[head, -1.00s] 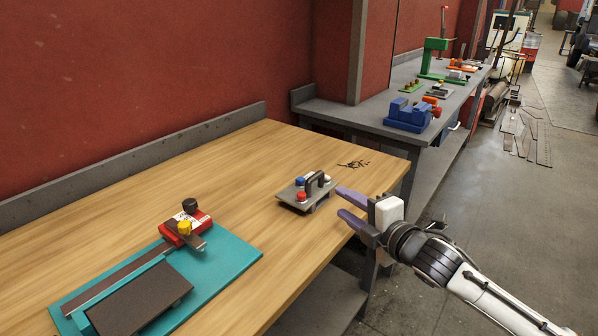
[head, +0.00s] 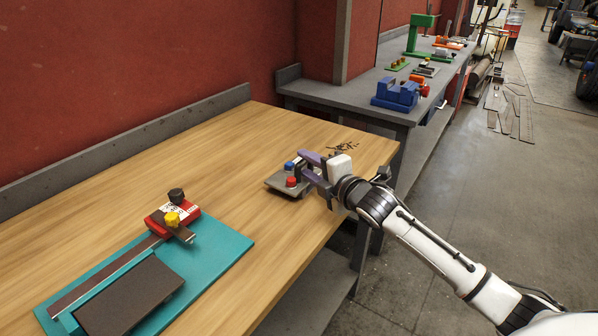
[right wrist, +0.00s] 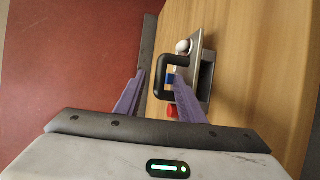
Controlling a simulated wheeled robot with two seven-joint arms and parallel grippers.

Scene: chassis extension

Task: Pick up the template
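The template is a grey plate (head: 287,187) with a black arched handle and red, blue and white knobs, lying near the front right edge of the wooden table. My right gripper (head: 308,165) is at the template, its purple fingers parted and partly hiding the handle and knobs. In the right wrist view, the black handle (right wrist: 160,76) shows between and just beyond the open fingers (right wrist: 157,92); one finger overlaps the plate and blue knob. I cannot tell whether a finger touches the handle. My left gripper is not in view.
A teal board (head: 215,258) with a red block and brown bar covers the table's near left. A second bench (head: 340,92) holds a blue vise (head: 396,93) and a green press (head: 419,36). A raised grey edge runs along the wall.

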